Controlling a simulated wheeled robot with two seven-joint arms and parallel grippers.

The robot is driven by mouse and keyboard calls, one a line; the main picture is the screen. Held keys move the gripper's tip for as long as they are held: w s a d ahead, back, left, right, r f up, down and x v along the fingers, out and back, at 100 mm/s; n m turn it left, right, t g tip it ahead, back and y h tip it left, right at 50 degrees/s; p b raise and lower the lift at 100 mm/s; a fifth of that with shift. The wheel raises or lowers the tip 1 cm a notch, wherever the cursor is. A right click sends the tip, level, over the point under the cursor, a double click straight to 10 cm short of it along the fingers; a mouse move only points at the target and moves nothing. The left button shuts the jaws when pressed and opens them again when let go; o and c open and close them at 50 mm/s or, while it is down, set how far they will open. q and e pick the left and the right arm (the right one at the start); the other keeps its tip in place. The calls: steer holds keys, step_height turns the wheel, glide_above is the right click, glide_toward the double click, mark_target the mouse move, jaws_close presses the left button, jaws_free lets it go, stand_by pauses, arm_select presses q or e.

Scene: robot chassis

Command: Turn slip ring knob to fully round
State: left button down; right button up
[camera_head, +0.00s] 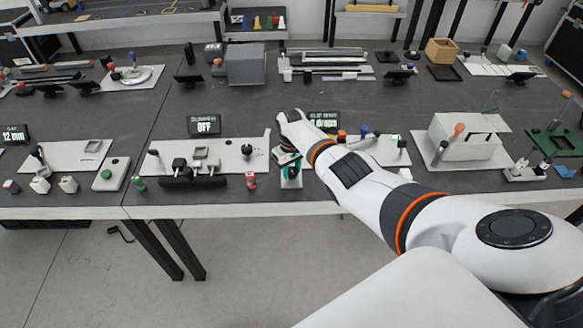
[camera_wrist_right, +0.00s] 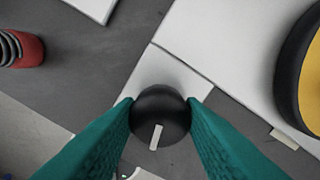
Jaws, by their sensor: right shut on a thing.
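The slip ring knob (camera_wrist_right: 160,105) is a round black knob with a white pointer line on top, seen in the right wrist view. The line lies toward the bottom of that view, tilted slightly. The teal fingers of my right gripper (camera_wrist_right: 160,100) are shut on it from both sides. In the head view, my right gripper (camera_head: 291,170) is low over the front edge of the table and hides the knob. A dark display (camera_head: 325,122) behind it seems to read 0 degrees, partly covered by my arm. My left gripper is not in view.
A panel with a black lever (camera_head: 215,155) and a display reading OFF (camera_head: 204,125) stand left of the gripper. A white panel (camera_head: 385,152) with small knobs lies right, partly behind my arm.

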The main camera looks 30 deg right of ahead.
steer(key=m, duration=0.4)
steer(key=shift+w+r+m, duration=0.1)
steer(key=shift+m, duration=0.2)
steer(key=m+p, duration=0.1)
steer(key=m, duration=0.4)
steer(key=shift+m, duration=0.3)
steer(key=m, duration=1.3)
steer(key=shift+m, duration=0.3)
steer(key=m, duration=0.3)
steer(key=shift+m, duration=0.3)
steer(key=m, duration=0.6)
steer(key=m+b, duration=0.1)
steer(key=m, duration=0.2)
steer(key=shift+m+b, duration=0.95)
steer(key=shift+m, duration=0.15)
steer(key=shift+m+b, duration=0.4)
steer(key=shift+d, duration=0.1)
